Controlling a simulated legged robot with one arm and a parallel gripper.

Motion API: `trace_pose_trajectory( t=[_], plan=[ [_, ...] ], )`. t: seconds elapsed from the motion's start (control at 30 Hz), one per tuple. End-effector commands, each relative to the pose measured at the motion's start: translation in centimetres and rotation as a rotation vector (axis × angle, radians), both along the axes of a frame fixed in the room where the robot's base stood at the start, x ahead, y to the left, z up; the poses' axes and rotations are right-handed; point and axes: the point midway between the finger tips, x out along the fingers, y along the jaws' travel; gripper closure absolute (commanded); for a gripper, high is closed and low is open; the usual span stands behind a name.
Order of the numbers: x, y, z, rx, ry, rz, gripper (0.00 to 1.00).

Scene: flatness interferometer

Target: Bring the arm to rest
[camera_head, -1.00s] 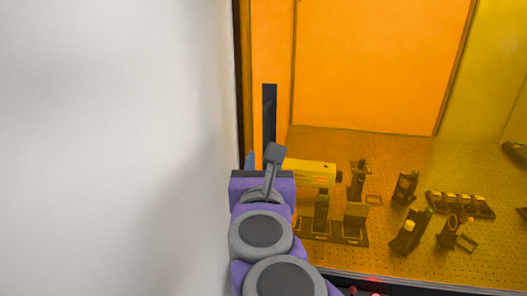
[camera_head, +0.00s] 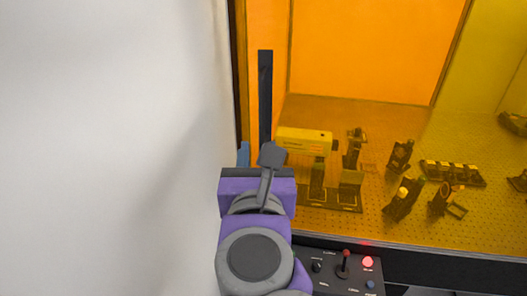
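My arm, purple and grey, rises from the bottom of the picture, left of its middle. My gripper (camera_head: 258,160) is at the arm's far end, in front of the left edge of the amber enclosure. A grey finger-like part and a small blue part show there, but the arm hides most of the gripper, so its opening cannot be made out. A dark upright bar, the handle (camera_head: 265,95), stands just beyond the gripper on the amber panel. Whether the gripper touches it is not clear.
A white wall (camera_head: 100,150) fills the left side. Behind amber panels, a perforated optical table (camera_head: 400,225) carries a yellow box (camera_head: 305,141) and several dark mounts. Below the enclosure is a black control panel (camera_head: 335,276) with a lever (camera_head: 344,262) and a lit red lamp (camera_head: 368,262).

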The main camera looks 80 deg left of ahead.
Motion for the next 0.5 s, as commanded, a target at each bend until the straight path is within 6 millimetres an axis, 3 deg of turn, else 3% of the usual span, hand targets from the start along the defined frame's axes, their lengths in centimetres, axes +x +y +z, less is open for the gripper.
trace_pose_trajectory(
  t=[0.33,0.5],
  plan=[
    [0.1,0.0,0.1,0.002,-0.003,0.000,0.66],
    [1.6,-0.4,1.3,0.022,-0.099,0.006,0.66]
  ],
)
